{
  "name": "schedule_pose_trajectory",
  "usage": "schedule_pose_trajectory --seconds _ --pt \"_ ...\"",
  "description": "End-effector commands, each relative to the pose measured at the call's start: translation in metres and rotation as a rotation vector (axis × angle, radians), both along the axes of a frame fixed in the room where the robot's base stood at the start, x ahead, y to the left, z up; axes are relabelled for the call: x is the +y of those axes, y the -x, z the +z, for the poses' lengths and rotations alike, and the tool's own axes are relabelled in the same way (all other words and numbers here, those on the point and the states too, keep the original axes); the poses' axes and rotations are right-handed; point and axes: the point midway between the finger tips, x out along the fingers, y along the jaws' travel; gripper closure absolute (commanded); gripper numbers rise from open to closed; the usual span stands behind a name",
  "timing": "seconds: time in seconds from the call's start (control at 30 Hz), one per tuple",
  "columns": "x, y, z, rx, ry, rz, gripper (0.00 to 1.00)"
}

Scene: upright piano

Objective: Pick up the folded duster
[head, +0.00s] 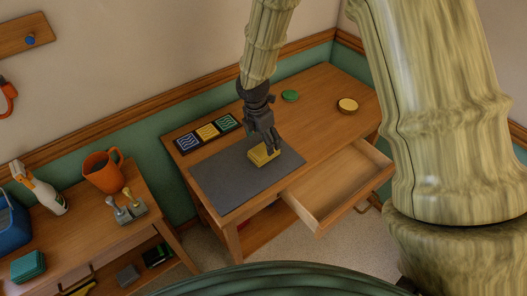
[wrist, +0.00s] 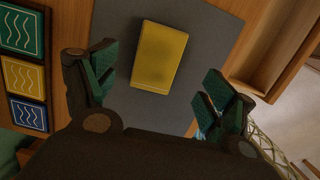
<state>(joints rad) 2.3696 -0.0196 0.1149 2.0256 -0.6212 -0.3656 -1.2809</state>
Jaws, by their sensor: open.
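The folded duster looks like a small yellow rectangular block (head: 262,155) lying on a dark grey mat (head: 225,180) on the wooden desk. In the wrist view the duster (wrist: 160,56) lies flat on the mat (wrist: 212,40), ahead of my gripper and roughly centred between its fingers. My gripper (head: 266,140) is above the duster, pointing down. In the wrist view its two green-padded fingers (wrist: 160,85) are spread wide, with nothing between them. The exact height gap to the duster is hard to tell.
A strip of blue, yellow and green patterned tiles (head: 207,132) lies behind the mat. A green disc (head: 290,96) and a yellow disc (head: 348,105) sit at the back right. An open, empty-looking drawer (head: 335,185) juts from the desk front. A side table holds an orange mug (head: 101,172).

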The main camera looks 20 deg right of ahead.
Motion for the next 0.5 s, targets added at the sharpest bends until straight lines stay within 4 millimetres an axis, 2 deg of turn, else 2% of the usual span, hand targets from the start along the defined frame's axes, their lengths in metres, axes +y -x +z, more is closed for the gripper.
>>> schedule_pose_trajectory --seconds 0.17,0.5 --pt "0.000 -0.001 -0.009 0.002 0.002 0.001 0.16" --pt "-0.001 -0.004 -0.044 0.001 0.000 0.002 0.16"
